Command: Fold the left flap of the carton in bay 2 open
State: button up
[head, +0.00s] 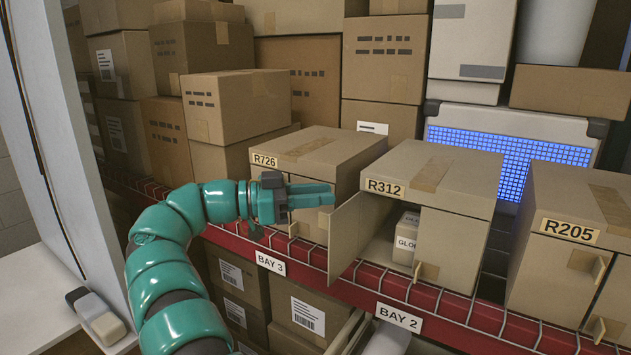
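The carton R312 (455,180) stands on the shelf behind the BAY 2 label (399,317). Its left flap (344,240) stands swung out from the front, toward me and to the left. The left part of the front is uncovered, and small white boxes (404,240) show inside. Its right flap (447,255) covers the right part of the front and has a small tab. My teal gripper (328,194) is level, pointing right, with its tips close to the left flap's upper outer edge. I cannot tell whether they touch, or how far apart the fingers are.
Carton R726 (318,152) stands to the left, behind my gripper. Carton R205 (578,205) stands to the right with tabs on its front. A red shelf beam (345,290) with a wire edge runs along the front. Stacked cartons fill the back left. A blue-lit panel (520,155) is behind.

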jog(key=s+r+b, duration=0.3)
jog(key=s+r, duration=0.1)
jog(key=s, duration=0.2)
jog(key=s+a+r+b, duration=0.1)
jog(key=s+r+b, duration=0.2)
jog(key=s, duration=0.4)
jog(key=shift+a+r, duration=0.2)
jog(key=shift+r, duration=0.55)
jog(key=shift+c, duration=0.3)
